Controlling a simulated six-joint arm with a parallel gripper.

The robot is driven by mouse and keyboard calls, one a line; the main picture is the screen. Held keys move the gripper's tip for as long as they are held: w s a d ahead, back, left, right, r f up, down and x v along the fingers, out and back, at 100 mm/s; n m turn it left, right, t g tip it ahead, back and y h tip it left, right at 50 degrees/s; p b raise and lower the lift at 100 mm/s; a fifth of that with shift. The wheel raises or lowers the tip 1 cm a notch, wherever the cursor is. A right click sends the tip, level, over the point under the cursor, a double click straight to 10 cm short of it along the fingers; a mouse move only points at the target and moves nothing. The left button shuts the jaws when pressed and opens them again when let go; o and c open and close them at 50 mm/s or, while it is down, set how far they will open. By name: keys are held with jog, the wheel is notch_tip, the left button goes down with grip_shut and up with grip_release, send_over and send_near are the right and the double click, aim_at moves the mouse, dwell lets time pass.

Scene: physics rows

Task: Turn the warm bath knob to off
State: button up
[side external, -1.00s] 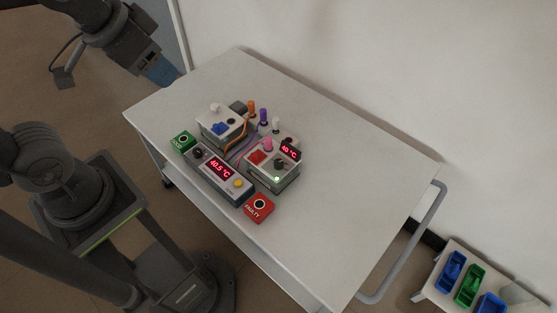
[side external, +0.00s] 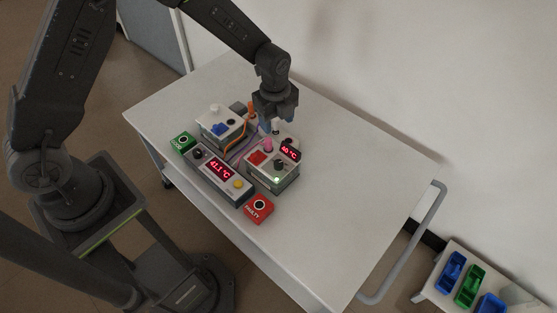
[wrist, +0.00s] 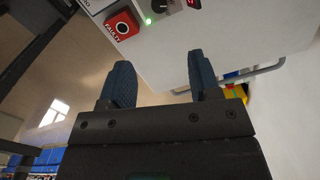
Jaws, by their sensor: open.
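The warm bath appears to be the grey-white box (side external: 262,181) with a red block (side external: 257,158), a pink-topped plug (side external: 267,145) and a red 40 °C display (side external: 290,152). Its dark round knob (side external: 279,165) is on the top near the front, above a lit green light (side external: 277,180). The knob also shows at the top edge of the wrist view (wrist: 173,5); its pointer setting is too small to tell. My gripper (side external: 267,125) is over the back of this box, apart from the knob. In the wrist view its blue fingers (wrist: 159,63) are spread with nothing between them.
A meter (side external: 220,176) reading 41.1 °C stands in front, between a green button box (side external: 182,142) and a red FAULTY button box (side external: 259,208). A second box with a blue block (side external: 220,128), cables and an orange plug (side external: 251,108) stand left. The table's right side is clear.

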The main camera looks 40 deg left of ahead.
aim_at(278, 163)
jog(key=shift+m, duration=0.7)
jog(key=f, duration=1.7)
jog(key=shift+w+d+f, duration=0.15)
jog(key=shift+d, duration=0.05)
jog(key=c, duration=0.9)
